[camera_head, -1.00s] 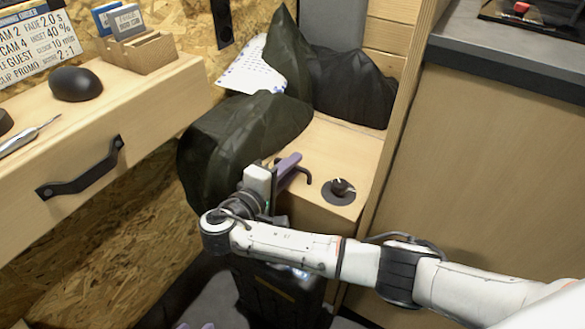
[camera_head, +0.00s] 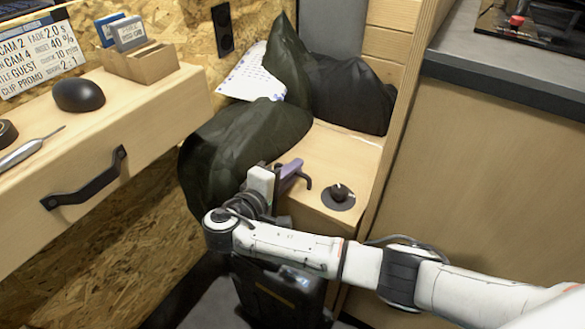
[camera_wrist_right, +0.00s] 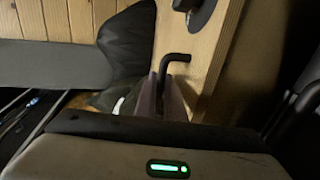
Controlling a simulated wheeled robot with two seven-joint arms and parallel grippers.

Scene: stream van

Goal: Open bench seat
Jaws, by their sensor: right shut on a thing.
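The wooden bench seat (camera_head: 330,150) sits in the corner, its lid looking down. A round black knob (camera_head: 338,194) is on its top near the right front; it also shows in the wrist view (camera_wrist_right: 203,12). A black hooked handle (camera_head: 307,180) stands at the front edge, and its bent end shows in the wrist view (camera_wrist_right: 178,58). My right gripper (camera_head: 290,172) is shut on this handle, with its purple-grey fingers (camera_wrist_right: 167,97) on both sides of it. My left gripper is not in view.
Dark green cloth bags (camera_head: 240,140) lie over the seat's left and back, close to my right gripper. A desk with a drawer handle (camera_head: 88,180) stands at left. A tall wooden cabinet (camera_head: 490,180) stands close at right. A black case (camera_head: 280,292) is below my arm.

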